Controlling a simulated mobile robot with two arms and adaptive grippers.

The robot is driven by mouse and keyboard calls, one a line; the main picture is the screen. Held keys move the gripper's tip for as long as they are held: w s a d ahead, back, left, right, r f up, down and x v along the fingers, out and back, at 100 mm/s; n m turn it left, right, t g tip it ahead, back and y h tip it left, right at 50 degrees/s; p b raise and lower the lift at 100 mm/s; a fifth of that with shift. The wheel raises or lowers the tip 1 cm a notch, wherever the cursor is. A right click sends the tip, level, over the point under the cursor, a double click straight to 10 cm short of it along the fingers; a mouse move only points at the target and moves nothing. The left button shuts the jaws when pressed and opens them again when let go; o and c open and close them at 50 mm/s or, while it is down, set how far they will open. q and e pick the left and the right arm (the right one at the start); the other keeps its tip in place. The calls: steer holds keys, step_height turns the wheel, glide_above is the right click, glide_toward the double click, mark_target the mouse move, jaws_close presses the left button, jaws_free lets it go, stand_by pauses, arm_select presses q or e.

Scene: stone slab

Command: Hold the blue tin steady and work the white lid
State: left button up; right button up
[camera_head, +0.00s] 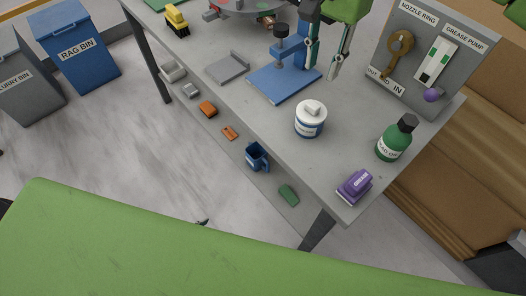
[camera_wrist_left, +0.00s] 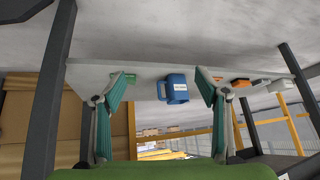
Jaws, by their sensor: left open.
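The tin (camera_head: 310,130) is a round white tub with a blue band. It stands upright on the grey slab in the head view, with the white lid (camera_head: 312,107) seated on its top. My right gripper (camera_head: 322,70) is above the slab behind the tin, its two teal fingers apart and empty. It does not touch the tin. My left gripper (camera_wrist_left: 157,88) shows in the left wrist view, its teal fingers spread wide with nothing between them. It faces the lower shelf, away from the tin. Only a possible small tip of it shows in the head view.
A blue press (camera_head: 285,82) stands behind the tin. A green bottle (camera_head: 391,144) and purple block (camera_head: 355,186) are to its right, before an upright panel (camera_head: 418,55). A blue mug (camera_head: 257,157) is on the lower shelf; it also shows in the left wrist view (camera_wrist_left: 173,88).

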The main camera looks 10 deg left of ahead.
arm_select(q)
steer(key=w+d+r+t+h, duration=0.1)
steer(key=w+d+r+t, duration=0.1)
steer(key=w+r, duration=0.55)
steer(key=m+t+h, duration=0.3)
steer(key=t+h, duration=0.3)
steer(key=h, duration=0.2)
glide_toward(300, 126)
steer(key=x, duration=1.1)
steer(key=shift+d+r, duration=0.1)
steer(key=shift+r, duration=0.05)
steer(key=c, duration=1.7)
